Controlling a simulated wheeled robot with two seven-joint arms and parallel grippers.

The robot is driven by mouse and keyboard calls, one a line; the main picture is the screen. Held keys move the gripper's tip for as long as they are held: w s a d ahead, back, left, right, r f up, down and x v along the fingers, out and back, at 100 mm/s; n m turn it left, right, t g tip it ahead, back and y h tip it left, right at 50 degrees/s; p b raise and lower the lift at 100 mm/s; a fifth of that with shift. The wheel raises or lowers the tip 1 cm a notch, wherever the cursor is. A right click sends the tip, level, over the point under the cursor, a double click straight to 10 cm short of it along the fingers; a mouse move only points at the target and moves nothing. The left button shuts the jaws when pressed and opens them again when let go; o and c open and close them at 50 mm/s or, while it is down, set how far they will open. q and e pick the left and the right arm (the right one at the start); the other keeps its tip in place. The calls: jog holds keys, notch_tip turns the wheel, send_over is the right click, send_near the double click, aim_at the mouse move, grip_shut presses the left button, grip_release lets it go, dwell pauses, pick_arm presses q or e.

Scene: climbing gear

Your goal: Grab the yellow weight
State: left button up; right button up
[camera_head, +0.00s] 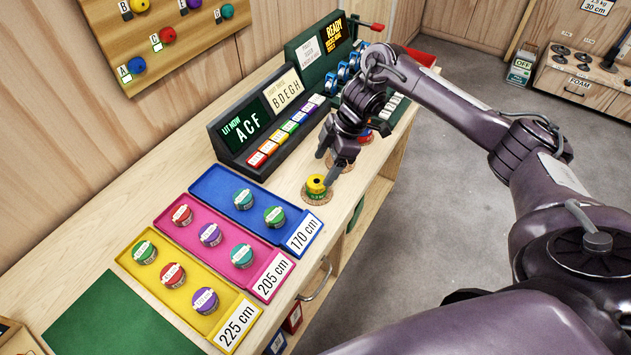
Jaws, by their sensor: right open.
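Nothing shows between the fingers; I cannot tell whether the nearer finger touches the weight. My left gripper is not in view.
Blue, pink and yellow trays (198,183) with several coloured discs lie left of the weight. A dark panel with coloured keys (240,152) stands behind it. A red piece (366,137) sits behind my gripper. A green mat (112,318) lies at the front left.

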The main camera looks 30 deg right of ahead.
aim_at(316, 181)
jog(key=shift+a+f+p, duration=0.15)
jog(key=shift+f+p, duration=0.15)
jog(key=shift+f, duration=0.15)
jog(key=p+x, duration=0.1)
jog(key=x, duration=0.2)
jog(key=shift+f, duration=0.35)
jog(key=shift+w+a+f, duration=0.1)
jog(key=shift+f, duration=0.2)
jog(key=shift+c, duration=0.3)
jog(key=c, duration=1.2)
jog(key=shift+r, duration=0.1)
